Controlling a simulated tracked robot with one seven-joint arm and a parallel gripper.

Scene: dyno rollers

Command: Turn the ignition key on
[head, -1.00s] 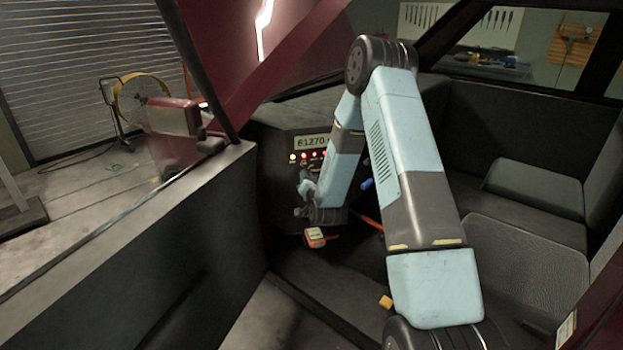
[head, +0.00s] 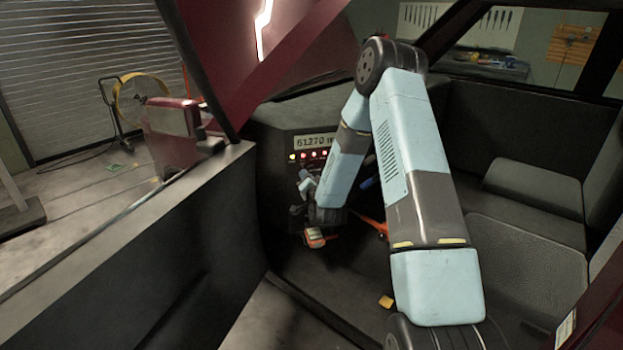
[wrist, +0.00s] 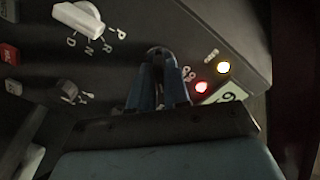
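My gripper (wrist: 158,72) reaches the dark dashboard panel (wrist: 225,30) in the wrist view. Its two blue fingers are close together, with a narrow dark gap between them. Their tips are at a dark rounded part of the panel. The ignition key is not clearly visible; the fingers cover that spot, so I cannot tell whether they hold it. In the head view my gripper (head: 304,188) is at the dashboard (head: 278,165), below the display, largely hidden by my own arm.
A white selector knob (wrist: 80,20) marked with gear letters and a second knob (wrist: 65,92) are left of the fingers. A lit red lamp (wrist: 201,87) and yellow lamp (wrist: 223,67) are right. An orange object (head: 314,237) hangs below. Seats (head: 525,255) stand right.

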